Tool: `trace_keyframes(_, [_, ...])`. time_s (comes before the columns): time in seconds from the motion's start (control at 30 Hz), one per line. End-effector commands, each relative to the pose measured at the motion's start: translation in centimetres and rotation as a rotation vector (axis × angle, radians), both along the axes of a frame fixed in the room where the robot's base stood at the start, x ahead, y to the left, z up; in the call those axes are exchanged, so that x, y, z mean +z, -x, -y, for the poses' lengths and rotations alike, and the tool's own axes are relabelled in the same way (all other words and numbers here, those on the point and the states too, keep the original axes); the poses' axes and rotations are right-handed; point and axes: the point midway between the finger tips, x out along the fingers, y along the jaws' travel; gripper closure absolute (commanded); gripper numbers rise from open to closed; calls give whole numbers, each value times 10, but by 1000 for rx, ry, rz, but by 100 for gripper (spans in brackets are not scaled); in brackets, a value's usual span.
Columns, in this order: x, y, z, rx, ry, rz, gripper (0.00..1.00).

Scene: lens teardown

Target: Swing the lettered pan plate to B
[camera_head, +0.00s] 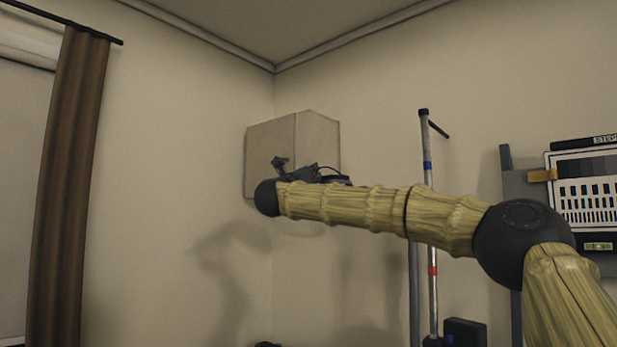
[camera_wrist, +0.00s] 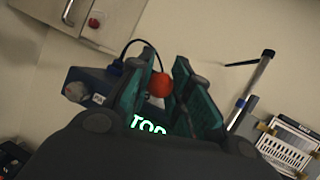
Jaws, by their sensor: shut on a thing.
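My gripper (camera_wrist: 163,66) has its two teal fingers on either side of an orange-red ball-shaped knob (camera_wrist: 160,85) in the wrist view, and it is shut on this knob. Green glowing letters that look like "TOP" (camera_wrist: 147,126) show below the knob, partly cut off by the dark gripper body. I cannot make out the lettered pan plate or the letter B. In the head view my gripper (camera_head: 325,178) is small and dark at the end of my arm, and the knob is hidden there.
A dark box (camera_wrist: 88,86) with a round knob and a cable stands left of the fingers. A pale wall cabinet (camera_head: 290,150) is behind the gripper. A metal pole (camera_head: 430,200) with coloured bands and a slotted white panel (camera_head: 588,203) stand to the right.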

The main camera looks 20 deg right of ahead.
Motion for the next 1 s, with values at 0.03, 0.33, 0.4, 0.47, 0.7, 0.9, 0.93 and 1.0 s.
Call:
trace_keyframes(0.03, [2, 1, 1, -1, 0, 3, 100])
trace_keyframes(0.33, [1, 0, 0, 1, 0, 1, 56])
trace_keyframes(0.4, [1, 0, 0, 1, 0, 1, 56])
trace_keyframes(0.47, [1, 0, -1, 1, 0, 1, 56])
trace_keyframes(0.7, [-4, 9, -9, 2, 0, 1, 56])
trace_keyframes(0.9, [-16, 33, -30, 4, 0, 1, 56])
trace_keyframes(0.93, [-19, 37, -33, 4, 0, 1, 56])
trace_keyframes(1.0, [-24, 46, -40, 3, 0, 0, 56])
